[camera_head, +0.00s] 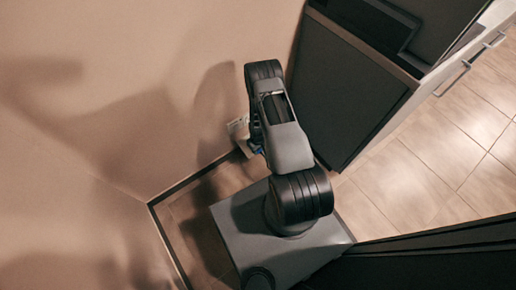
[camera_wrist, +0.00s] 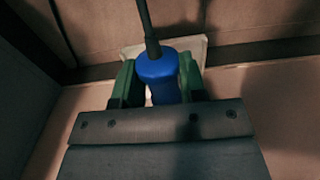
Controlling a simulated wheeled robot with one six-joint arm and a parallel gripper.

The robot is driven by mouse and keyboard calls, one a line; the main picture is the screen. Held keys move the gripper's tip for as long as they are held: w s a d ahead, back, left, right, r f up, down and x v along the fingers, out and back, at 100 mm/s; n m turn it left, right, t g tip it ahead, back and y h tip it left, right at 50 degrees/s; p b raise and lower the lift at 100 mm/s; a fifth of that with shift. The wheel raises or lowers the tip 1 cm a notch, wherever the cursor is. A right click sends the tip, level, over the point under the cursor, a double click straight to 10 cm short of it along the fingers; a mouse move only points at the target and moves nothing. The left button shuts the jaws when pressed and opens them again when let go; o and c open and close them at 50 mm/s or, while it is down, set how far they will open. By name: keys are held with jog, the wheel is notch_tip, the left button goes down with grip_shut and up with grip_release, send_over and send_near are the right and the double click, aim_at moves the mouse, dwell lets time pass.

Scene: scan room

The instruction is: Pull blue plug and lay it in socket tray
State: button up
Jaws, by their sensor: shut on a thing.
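In the head view my arm mostly hides the gripper, and only a bit of blue (camera_head: 256,149) shows beside the pale plate (camera_head: 238,131). I see no socket tray.
A beige wall (camera_head: 110,90) fills the left, with a dark skirting strip (camera_head: 180,185) at its foot. A dark cabinet (camera_head: 345,85) stands close to the right of my arm. Tiled floor (camera_head: 430,160) lies open at the right.

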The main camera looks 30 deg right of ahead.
jog(key=shift+w+a+f+b, duration=0.1)
jog(key=shift+w+f+b, duration=0.15)
jog(key=shift+w+b, duration=0.4)
jog(key=shift+w+a+f+b, duration=0.1)
jog(key=shift+w+f+b, duration=0.2)
jog(key=shift+w, duration=0.55)
jog(key=shift+w+a+f+b, duration=0.1)
jog(key=shift+w+f+b, duration=0.1)
jog(key=shift+w+b, duration=0.45)
jog(key=shift+f+b, duration=0.65)
jog(key=shift+f, duration=0.25)
jog(key=shift+f, duration=0.1)
jog(key=o, duration=1)
